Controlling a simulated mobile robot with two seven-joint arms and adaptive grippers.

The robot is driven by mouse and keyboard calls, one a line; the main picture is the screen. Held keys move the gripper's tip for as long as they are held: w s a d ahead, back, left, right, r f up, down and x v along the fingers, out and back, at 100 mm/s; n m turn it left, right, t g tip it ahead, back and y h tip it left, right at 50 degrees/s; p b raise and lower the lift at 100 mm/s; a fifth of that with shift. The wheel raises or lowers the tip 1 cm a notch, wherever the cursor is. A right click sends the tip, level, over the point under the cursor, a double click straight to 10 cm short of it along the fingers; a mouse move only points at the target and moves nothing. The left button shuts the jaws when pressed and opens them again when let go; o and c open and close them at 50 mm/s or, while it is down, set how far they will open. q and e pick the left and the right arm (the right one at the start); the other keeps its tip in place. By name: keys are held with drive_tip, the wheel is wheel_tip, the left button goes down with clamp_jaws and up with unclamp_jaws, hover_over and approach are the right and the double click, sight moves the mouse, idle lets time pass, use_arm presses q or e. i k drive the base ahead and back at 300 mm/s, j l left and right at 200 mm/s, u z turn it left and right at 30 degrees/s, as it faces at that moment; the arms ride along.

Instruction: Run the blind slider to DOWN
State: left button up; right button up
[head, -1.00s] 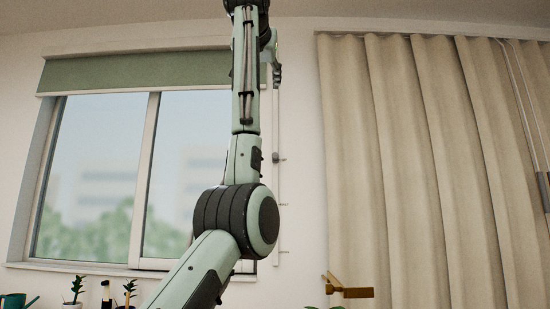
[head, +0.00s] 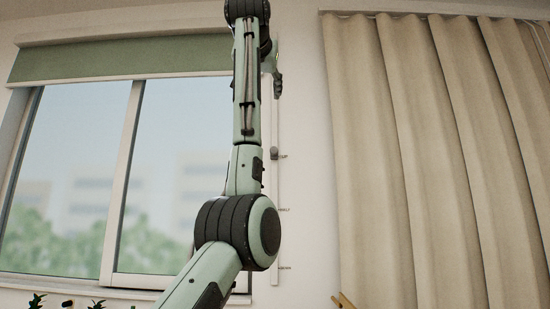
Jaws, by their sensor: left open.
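The blind slider is a small grey knob (head: 273,153) on a thin pale vertical track (head: 275,235) on the wall, right of the window. The knob sits beside the highest of three small labels; their lettering is too small to read surely. The lowest label (head: 285,268) is near the track's bottom. The green blind (head: 120,58) is rolled up, covering only the window's top. My left gripper (head: 277,82) is above the knob, apart from it in the picture, and mostly hidden behind my left arm. It is open. My right gripper is out of view.
Beige curtains (head: 420,150) hang to the right, with bare wall between them and the track. The window (head: 180,160) is at the left. A brass-coloured piece (head: 346,301) and plant tops (head: 36,300) show at the bottom edge.

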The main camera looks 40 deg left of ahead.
sight(274, 150)
drive_tip(key=i+j, duration=0.95)
drive_tip(key=j, duration=0.2)
